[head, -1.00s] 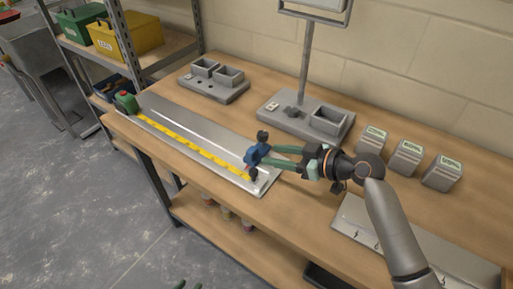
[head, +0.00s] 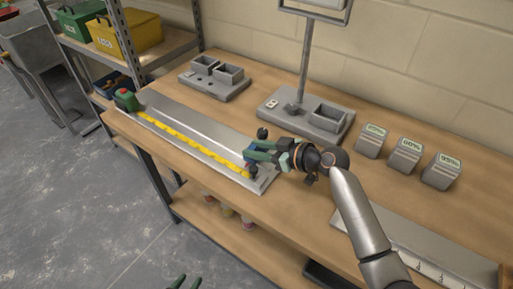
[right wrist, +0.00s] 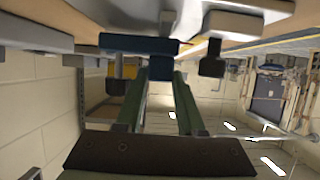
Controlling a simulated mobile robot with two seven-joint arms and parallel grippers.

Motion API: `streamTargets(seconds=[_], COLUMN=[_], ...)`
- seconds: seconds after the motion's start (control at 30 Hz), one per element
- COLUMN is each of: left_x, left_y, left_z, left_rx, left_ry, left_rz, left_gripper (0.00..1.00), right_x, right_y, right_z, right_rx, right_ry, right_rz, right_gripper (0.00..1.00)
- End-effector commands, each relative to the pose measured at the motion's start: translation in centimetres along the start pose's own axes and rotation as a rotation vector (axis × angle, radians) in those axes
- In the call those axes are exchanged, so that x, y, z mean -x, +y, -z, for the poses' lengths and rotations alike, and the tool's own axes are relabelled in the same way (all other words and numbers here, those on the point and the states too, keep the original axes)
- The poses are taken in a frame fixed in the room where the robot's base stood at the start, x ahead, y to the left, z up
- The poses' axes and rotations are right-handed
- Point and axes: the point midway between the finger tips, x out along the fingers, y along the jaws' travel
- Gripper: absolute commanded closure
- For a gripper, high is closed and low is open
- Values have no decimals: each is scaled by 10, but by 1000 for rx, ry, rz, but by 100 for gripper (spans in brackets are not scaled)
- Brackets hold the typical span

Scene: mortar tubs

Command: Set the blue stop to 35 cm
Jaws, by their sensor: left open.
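The blue stop (head: 250,158) sits near the right end of the metal rail (head: 210,133), beside the yellow scale (head: 190,142). My right gripper (head: 254,150) is at the blue stop, its green fingers reaching over it and partly hiding it. The scale's numbers are too small to read.
A green and red piece (head: 126,99) stands at the rail's left end. Behind are a grey block with compartments (head: 214,80) and a post on a grey base (head: 308,118). Three grey boxes with green displays (head: 406,155) stand to the right. A metal plate (head: 430,252) lies in front.

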Motion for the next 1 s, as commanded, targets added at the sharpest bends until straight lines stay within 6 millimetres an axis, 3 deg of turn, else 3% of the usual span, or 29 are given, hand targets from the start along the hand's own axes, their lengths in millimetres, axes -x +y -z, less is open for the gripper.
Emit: streamTargets(seconds=[0.03,0.27,1.0], left_x=[0,0,0], left_y=[0,0,0], left_z=[0,0,0], left_rx=[0,0,0], left_ry=[0,0,0], left_rz=[0,0,0], left_gripper=[58,58,58], right_x=[0,0,0], right_y=[0,0,0], right_z=[0,0,0], right_rx=[0,0,-1], right_ry=[0,0,0], right_rz=[0,0,0], right_gripper=[74,100,100])
